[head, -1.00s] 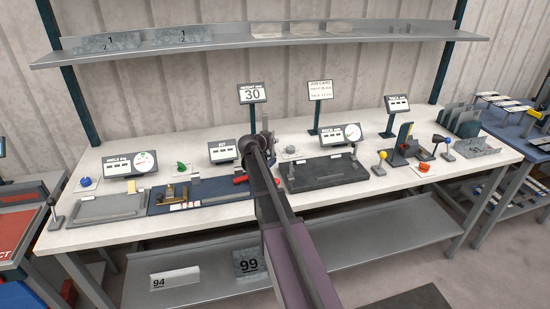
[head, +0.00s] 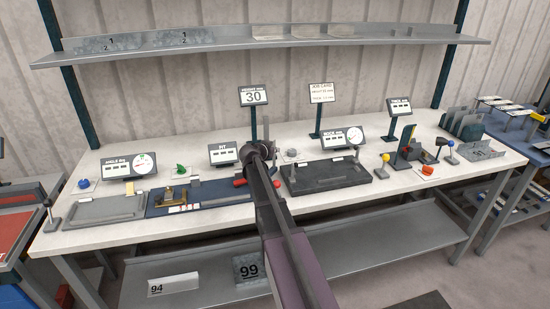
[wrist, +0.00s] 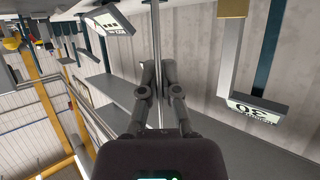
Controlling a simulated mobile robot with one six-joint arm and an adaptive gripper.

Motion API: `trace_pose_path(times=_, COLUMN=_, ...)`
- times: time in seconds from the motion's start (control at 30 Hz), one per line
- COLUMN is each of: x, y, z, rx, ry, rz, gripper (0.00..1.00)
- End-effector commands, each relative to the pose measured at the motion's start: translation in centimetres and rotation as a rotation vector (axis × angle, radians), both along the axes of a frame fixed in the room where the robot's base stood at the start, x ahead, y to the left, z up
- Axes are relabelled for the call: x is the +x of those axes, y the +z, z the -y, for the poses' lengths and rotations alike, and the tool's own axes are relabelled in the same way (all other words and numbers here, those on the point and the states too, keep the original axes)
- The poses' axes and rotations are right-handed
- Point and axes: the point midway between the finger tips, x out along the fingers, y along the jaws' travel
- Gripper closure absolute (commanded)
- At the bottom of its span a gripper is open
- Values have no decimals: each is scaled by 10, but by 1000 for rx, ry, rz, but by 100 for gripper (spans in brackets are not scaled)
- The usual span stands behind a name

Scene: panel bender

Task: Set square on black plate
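The black plate (head: 350,178) lies on the bench, right of my arm, with small upright pieces at its back. A brass-coloured, angled piece that may be the square (head: 166,197) lies on the dark blue mat (head: 215,199) left of my arm; it is small and hard to make out. My arm reaches over the bench between the two, and its end hides my gripper in the head view. Neither plate nor mat shows there.
A grey tray (head: 108,210) lies left of the mat. Display stands, including a "30" sign (head: 253,96) and a job card (head: 321,93), rise behind. Knobbed fixtures (head: 407,150) crowd the right. A wall shelf (head: 260,43) spans above. Bare bench runs along the front edge.

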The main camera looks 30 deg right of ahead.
Motion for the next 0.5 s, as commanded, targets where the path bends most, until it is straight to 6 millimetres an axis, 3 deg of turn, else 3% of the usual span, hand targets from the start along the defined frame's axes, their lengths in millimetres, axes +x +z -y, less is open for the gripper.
trace_pose_path(times=0.2, x=0, y=-18, z=0, rx=-1, ry=0, rz=1, gripper=100)
trace_pose_path(times=0.5, x=0, y=-19, z=1, rx=0, ry=-1, rz=0, gripper=100)
